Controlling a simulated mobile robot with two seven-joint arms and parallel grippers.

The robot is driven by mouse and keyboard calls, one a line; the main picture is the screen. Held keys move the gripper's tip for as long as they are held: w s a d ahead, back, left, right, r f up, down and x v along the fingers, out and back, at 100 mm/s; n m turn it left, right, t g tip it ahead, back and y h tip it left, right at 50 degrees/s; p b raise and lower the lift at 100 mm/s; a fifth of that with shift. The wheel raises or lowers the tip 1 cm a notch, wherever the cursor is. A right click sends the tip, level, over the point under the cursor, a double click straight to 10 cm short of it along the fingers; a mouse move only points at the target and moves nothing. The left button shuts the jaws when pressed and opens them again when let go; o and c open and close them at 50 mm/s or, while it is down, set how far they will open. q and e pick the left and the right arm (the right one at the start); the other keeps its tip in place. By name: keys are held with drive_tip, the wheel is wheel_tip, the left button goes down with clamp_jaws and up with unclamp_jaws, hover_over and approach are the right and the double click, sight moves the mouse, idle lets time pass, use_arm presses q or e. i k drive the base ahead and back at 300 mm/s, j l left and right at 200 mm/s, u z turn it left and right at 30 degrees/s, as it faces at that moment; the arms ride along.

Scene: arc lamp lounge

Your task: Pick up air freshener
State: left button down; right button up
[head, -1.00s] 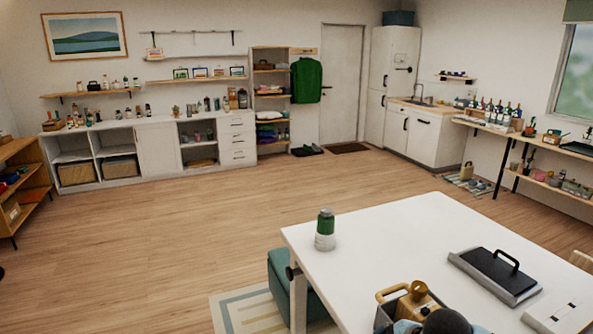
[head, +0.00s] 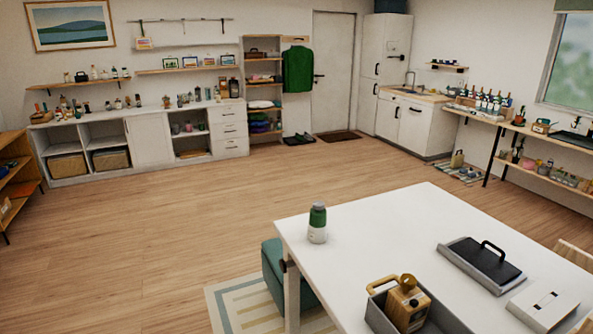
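A green and white canister (head: 317,223) with a grey cap stands upright near the left corner of the white table (head: 350,232). It looks like the air freshener, but I cannot read a label. Nothing touches it. Neither of my grippers shows in the head view.
A grey bin (head: 377,317) holding a tan, wooden-looking object (head: 407,303) is at the table's front edge. A black-handled grey tray (head: 487,264) and a white flat box (head: 543,305) lie to the right. A teal stool (head: 272,272) is beside the table. The wooden floor (head: 170,230) is clear to the left.

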sight(315, 235)
drive_tip(key=i+j, duration=0.35)
drive_tip(key=j, duration=0.15)
drive_tip(key=i+j, duration=0.3)
drive_tip(key=j, duration=0.15)
